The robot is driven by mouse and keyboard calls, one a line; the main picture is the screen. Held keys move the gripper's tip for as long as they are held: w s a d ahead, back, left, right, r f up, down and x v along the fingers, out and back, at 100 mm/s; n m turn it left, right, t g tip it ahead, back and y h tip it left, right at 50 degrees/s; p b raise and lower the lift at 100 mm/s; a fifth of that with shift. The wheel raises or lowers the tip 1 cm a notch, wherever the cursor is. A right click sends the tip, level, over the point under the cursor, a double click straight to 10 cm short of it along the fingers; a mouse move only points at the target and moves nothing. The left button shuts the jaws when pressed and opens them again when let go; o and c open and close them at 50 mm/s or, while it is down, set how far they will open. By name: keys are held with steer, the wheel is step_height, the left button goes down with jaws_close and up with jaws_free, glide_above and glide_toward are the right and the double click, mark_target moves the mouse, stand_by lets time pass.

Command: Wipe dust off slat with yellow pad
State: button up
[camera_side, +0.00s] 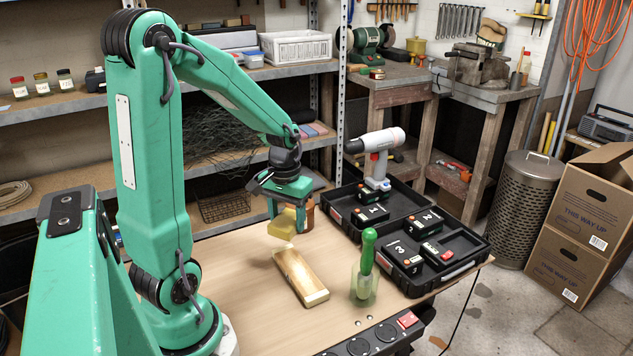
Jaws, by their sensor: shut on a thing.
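My gripper (287,212) is shut on a yellow pad (283,224). It holds the pad above the table, over the far end of a wooden slat, and a small gap seems to show between pad and slat. The slat (301,277) lies flat on the table, running from the back left to the front right. Its top is brownish with a pale near end. I cannot make out clearly how the dust lies on it.
A clear cup with a green-handled tool (366,252) stands just right of the slat. A black open case (452,278) with batteries and a drill (378,155) lies behind it. The table (240,262) left of the slat is bare.

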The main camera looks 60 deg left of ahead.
mark_target(288, 255)
steer(key=shift+s+n, duration=0.15)
steer(key=shift+n, duration=0.85)
steer(key=shift+f, duration=0.1)
steer(key=shift+f, duration=3.35)
steer(key=shift+o, duration=0.2)
steer(key=shift+d+f, duration=0.4)
steer(key=shift+f, duration=0.15)
steer(key=shift+d, duration=5.35)
steer(key=shift+c, duration=0.2)
steer(key=shift+a+f, duration=0.1)
steer(key=shift+a, duration=5.75)
steer(key=shift+d+r, duration=0.1)
steer(key=shift+r, duration=3.95)
